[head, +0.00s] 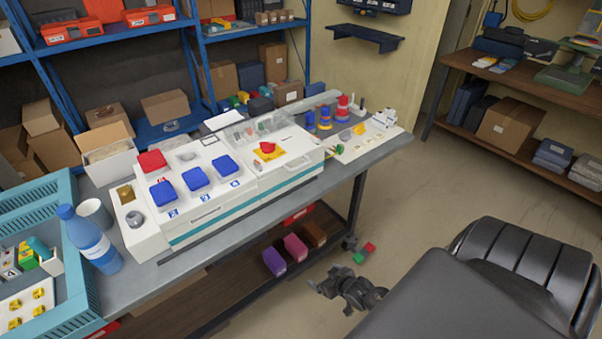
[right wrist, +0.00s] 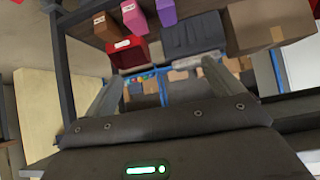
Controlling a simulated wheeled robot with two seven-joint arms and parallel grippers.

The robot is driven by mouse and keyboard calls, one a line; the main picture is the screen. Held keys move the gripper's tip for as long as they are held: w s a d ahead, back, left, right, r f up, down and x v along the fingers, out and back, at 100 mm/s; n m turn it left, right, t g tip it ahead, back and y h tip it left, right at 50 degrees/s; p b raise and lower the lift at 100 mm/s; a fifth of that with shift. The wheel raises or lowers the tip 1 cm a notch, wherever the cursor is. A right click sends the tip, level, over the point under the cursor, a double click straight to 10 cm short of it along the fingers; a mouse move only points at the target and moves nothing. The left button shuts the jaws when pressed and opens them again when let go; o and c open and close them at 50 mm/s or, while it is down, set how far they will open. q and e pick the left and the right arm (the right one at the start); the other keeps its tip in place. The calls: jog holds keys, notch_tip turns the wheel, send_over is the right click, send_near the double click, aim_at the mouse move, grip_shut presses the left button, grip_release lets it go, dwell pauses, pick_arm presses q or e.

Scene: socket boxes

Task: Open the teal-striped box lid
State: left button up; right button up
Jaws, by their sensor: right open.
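The teal-striped box (head: 290,172) is white with a teal band along its front and stands on the grey workbench. Its white lid (head: 300,144) lies flat and looks closed, with a red knob (head: 267,148) on a yellow plate on top. A handle shows at the upper front edge. The left part of the white unit carries several blue-capped sockets (head: 197,179). My right gripper (head: 345,290) is low in front of the bench, well away from the box. In the right wrist view its two fingers (right wrist: 155,78) are apart with nothing between them. My left gripper is out of view.
A blue bottle (head: 94,240) and a teal crate (head: 62,320) are at the bench's left end. Stacked coloured rings (head: 325,118) stand right of the box. Purple, pink and brown boxes (head: 296,247) sit on the lower shelf.

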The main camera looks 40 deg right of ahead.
jog(key=w+d+r+t+b, duration=0.15)
jog(key=w+r, duration=0.25)
jog(key=r, duration=0.5)
jog(key=w+d+r+t, duration=0.3)
jog(key=w+r, duration=0.1)
jog(key=r, duration=0.4)
jog(key=n+t+b, duration=0.1)
jog(key=t, duration=0.3)
send_near(301, 165)
jog(key=shift+g, duration=0.25)
jog(key=w, duration=0.5)
jog(key=w+p, duration=0.1)
jog(key=w, duration=0.4)
jog(key=shift+d+f, duration=0.15)
jog(key=shift+d, duration=0.05)
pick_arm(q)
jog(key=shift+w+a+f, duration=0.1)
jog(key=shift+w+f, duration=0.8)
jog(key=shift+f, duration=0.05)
